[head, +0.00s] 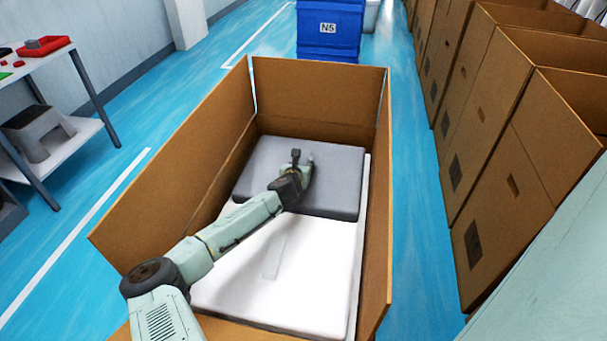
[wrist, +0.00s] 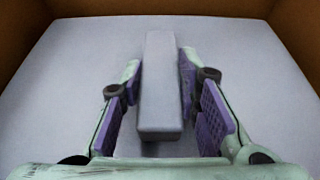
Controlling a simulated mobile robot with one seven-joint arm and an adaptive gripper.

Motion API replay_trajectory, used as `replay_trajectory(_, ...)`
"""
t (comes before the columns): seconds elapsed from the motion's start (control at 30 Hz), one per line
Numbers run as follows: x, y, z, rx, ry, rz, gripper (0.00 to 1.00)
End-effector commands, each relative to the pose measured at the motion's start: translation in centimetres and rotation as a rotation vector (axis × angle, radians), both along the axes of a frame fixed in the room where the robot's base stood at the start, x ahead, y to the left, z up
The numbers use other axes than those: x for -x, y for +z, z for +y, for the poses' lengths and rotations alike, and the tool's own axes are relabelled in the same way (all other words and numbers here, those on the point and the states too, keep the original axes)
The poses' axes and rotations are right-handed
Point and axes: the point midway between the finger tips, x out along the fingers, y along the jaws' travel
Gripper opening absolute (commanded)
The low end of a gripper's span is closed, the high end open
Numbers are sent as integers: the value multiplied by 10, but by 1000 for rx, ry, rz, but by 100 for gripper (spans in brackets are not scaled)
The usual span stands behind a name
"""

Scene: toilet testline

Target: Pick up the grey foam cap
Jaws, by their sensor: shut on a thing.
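The grey foam cap (head: 338,178) is a flat grey slab at the far end of an open cardboard box (head: 318,92). It lies at the far end of a white item (head: 310,285) in the same box. In the wrist view the cap (wrist: 230,50) fills most of the picture, with a raised grey ridge along its middle. My gripper (head: 303,168) reaches down to that ridge. In the wrist view my gripper (wrist: 160,75) has its purple-padded fingers on both sides of the ridge, shut on it. Whether the cap is lifted cannot be told.
Cardboard walls surround the cap closely. A row of tall open cardboard boxes (head: 500,130) stands at right. A blue bin (head: 330,30) marked N5 is behind. A table (head: 50,62) with a red tray (head: 43,46) is at left.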

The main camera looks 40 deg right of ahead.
Motion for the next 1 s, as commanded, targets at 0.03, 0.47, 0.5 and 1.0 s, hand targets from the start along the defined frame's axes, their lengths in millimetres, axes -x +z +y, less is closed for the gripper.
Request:
replay_trajectory(0.03,0,0,0,0,0,0,17)
replay_trajectory(0.47,0,0,0,0,0,0,0)
replay_trajectory(0.5,0,0,0,0,0,0,0)
replay_trajectory(1.0,-1,10,0,1,0,-2,0)
